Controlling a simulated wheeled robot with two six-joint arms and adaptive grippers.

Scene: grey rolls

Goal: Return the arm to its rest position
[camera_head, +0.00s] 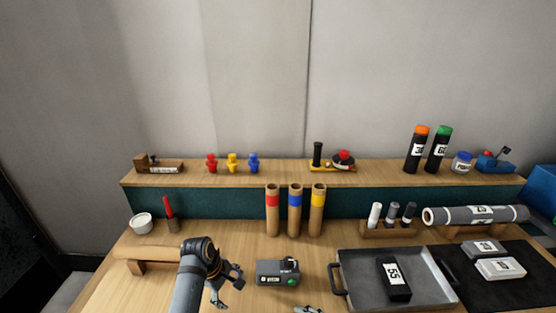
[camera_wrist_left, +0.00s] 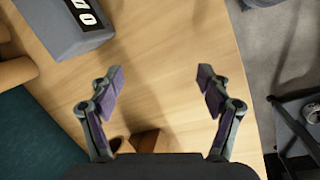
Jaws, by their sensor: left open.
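My left gripper (camera_head: 228,290) is above the front of the wooden table (camera_head: 150,285), left of a small grey device (camera_head: 278,272). In the left wrist view my left gripper (camera_wrist_left: 161,75) has its two fingers spread wide with nothing between them. Bare table top (camera_wrist_left: 165,45) lies beyond the fingers. A grey tip (camera_head: 308,309) at the bottom edge of the head view may be part of my right gripper; too little of it shows to tell.
Three tubes with red, blue and yellow bands (camera_head: 295,212) stand behind the device. A metal tray (camera_head: 352,282) holding a black box is at right. A wooden rest (camera_head: 150,254) and white bowl (camera_head: 141,222) are at left. A shelf (camera_head: 285,172) runs along the back.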

